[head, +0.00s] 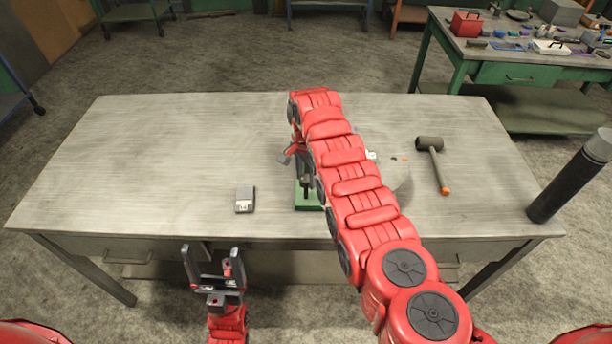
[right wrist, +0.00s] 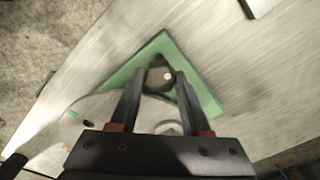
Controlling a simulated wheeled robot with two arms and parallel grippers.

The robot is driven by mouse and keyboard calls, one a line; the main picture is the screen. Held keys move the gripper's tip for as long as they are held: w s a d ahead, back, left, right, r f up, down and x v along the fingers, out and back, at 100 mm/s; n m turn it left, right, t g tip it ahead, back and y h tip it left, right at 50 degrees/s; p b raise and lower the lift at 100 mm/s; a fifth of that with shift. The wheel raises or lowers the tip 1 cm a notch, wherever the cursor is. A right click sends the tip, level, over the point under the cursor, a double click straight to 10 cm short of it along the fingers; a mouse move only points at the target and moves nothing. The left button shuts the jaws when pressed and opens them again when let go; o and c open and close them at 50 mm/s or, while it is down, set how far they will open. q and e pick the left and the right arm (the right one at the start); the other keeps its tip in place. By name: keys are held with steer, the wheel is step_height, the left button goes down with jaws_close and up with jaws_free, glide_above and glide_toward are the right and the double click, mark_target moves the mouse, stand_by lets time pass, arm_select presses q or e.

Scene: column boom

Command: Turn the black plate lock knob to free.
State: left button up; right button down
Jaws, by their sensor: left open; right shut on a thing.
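A green plate (head: 309,201) lies on the table, partly hidden by my right arm in the head view; it also shows in the right wrist view (right wrist: 205,96). A black knob (head: 306,188) stands on it, seen from above in the right wrist view (right wrist: 157,68) with a pale dot on top. My right gripper (right wrist: 158,84) is shut on this knob, one finger on each side. The knob's marks cannot be read. My left gripper (head: 213,266) is open and empty, in front of the table's near edge.
On the grey table (head: 150,160) are a small grey box (head: 245,199) left of the plate and a mallet (head: 430,146) at the right. A round grey thing (head: 399,178) is partly behind my right arm. The table's left side is clear.

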steer(key=shift+w+f+n+b, duration=0.1)
steer(key=shift+n+b, duration=0.5)
steer(key=shift+b, duration=0.3)
steer(key=n+b, duration=0.6)
steer(key=b, duration=0.1)
steer(key=shift+f+n+b, duration=0.1)
steer(key=shift+n+b, duration=0.25)
steer(key=shift+n, duration=0.05)
steer(key=n+b, duration=0.2)
steer(key=shift+n, duration=0.4)
steer(key=n, duration=0.1)
steer(key=n+b, duration=0.1)
steer(key=shift+r+n, duration=0.25)
steer(key=shift+n, duration=2.35)
